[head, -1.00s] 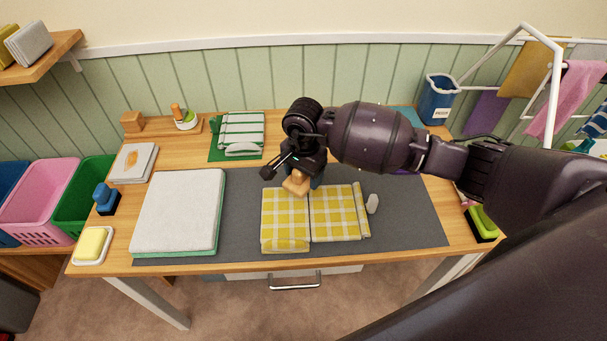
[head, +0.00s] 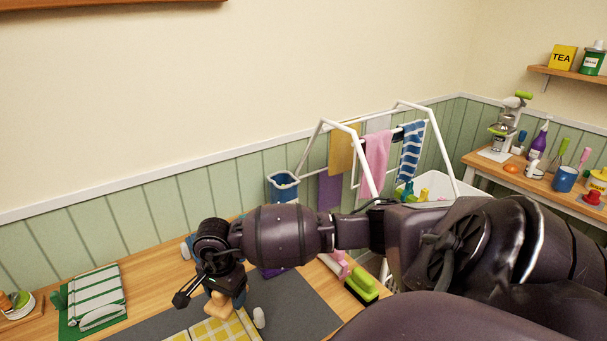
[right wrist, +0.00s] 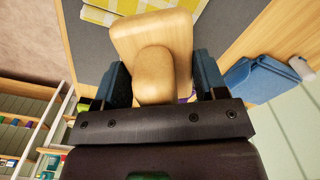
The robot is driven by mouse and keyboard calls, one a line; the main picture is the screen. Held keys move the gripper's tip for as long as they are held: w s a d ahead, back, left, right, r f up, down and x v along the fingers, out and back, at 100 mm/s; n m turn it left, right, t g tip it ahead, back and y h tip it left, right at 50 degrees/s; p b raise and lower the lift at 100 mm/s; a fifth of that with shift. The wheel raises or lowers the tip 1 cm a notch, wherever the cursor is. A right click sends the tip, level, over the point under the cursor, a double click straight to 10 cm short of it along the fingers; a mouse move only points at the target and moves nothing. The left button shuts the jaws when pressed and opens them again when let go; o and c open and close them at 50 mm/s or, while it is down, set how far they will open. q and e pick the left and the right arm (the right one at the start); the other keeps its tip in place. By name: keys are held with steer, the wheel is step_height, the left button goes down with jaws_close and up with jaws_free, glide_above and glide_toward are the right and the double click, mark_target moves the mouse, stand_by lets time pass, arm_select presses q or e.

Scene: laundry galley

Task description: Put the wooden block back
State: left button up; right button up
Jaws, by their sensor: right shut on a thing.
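The wooden block (head: 221,304) is pale wood with a rounded knob on a flat base. My right gripper (head: 212,292) is shut on it in the head view, above the grey mat by the yellow checked cloth. In the right wrist view the block (right wrist: 152,40) fills the space between the two fingers of the right gripper (right wrist: 158,83), which close on its knob. The block's far side is hidden. My left gripper is not in view.
A yellow checked cloth (head: 222,329) lies on the grey mat (head: 290,304), with a small white item (head: 259,317) beside it. A green striped towel (head: 96,300) lies left. A drying rack (head: 345,135) and blue bin (head: 284,187) stand behind. A second table (head: 535,184) is at right.

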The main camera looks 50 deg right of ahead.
steer(key=s+d+r+m+p, duration=0.1)
steer(key=s+d+r+m, duration=0.3)
steer(key=d, duration=0.4)
step_height(320, 180, up, 5)
steer(key=m+p, duration=0.2)
glide_above(305, 314)
step_height(305, 314, down, 15)
steer(key=shift+w+r, duration=0.1)
steer(key=shift+f, duration=2.3)
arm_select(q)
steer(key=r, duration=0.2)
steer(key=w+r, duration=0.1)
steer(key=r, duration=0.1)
arm_select(e)
steer(key=shift+f, duration=0.2)
steer(key=shift+f, duration=0.15)
steer(key=o, duration=0.9)
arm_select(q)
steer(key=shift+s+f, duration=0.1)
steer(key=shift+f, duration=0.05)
